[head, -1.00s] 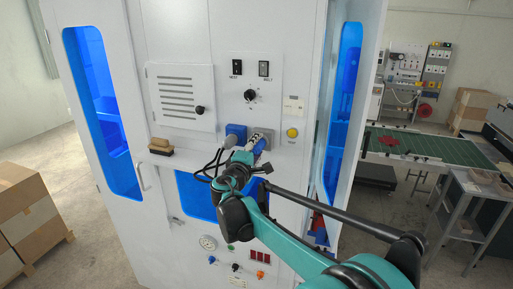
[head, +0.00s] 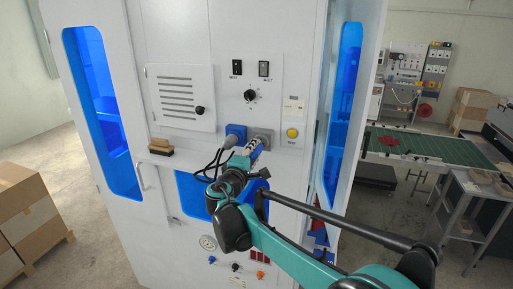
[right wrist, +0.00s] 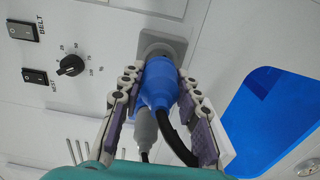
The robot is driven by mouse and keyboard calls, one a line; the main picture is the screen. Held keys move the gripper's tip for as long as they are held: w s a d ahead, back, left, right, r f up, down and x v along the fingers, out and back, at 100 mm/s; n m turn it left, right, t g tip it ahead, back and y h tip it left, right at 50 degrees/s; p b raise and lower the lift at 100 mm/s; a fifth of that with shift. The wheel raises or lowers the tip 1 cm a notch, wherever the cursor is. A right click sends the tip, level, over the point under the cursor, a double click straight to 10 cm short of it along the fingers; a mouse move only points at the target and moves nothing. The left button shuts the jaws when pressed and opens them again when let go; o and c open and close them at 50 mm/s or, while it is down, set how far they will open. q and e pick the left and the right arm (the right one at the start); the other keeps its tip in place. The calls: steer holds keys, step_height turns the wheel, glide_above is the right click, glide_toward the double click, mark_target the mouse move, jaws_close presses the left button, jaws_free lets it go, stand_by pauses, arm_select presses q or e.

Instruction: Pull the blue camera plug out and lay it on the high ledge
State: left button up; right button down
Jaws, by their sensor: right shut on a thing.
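The blue plug (right wrist: 158,85) is between the fingers of my right gripper (right wrist: 155,88), which is shut on it. Its dark cable runs down past one finger. The grey socket (right wrist: 168,44) is just beyond the plug; I cannot tell whether the tip is clear of it. In the head view my right gripper (head: 253,149) is just below and left of the grey socket (head: 264,135) on the white cabinet front. A narrow white ledge (head: 152,151) is left of the sockets; I cannot tell if it is the high ledge. My left gripper is out of view.
A grey plug (head: 229,141) sits at the blue socket (head: 236,130) close left, with its cable near my gripper. A brown brush-like block (head: 160,145) lies on the narrow ledge. A yellow button (head: 292,132), a knob (head: 250,95) and switches are nearby.

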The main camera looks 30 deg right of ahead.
steer(key=shift+v, duration=1.75)
